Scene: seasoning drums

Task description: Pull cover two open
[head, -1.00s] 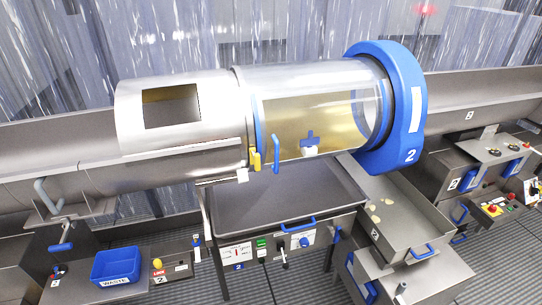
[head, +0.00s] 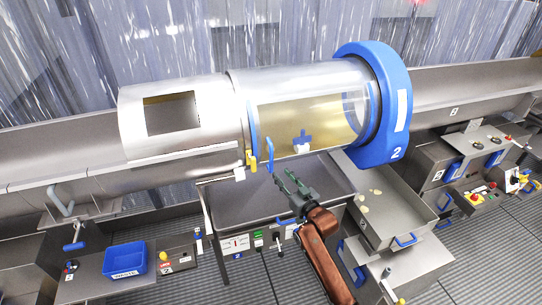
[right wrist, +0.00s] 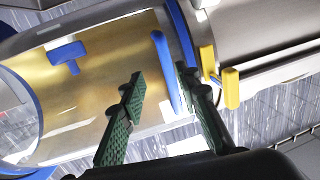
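Cover two (head: 310,112) is a clear cover on the drum with the blue ring marked 2, seen in the head view. Its upright blue handle (head: 270,155) is near its left edge. In the right wrist view the handle (right wrist: 163,65) appears between the fingertips. My right gripper (head: 282,176) is open, just below the handle in the head view; its fingers (right wrist: 160,78) point toward the handle and are not closed on it. Whether they touch it I cannot tell. My left gripper is not in view.
A yellow latch (head: 251,160) sits just left of the handle. A steel tray (head: 228,205) with a control panel lies below the drum. A blue waste bin (head: 125,259) stands at lower left. A steel chute (head: 385,225) is at lower right.

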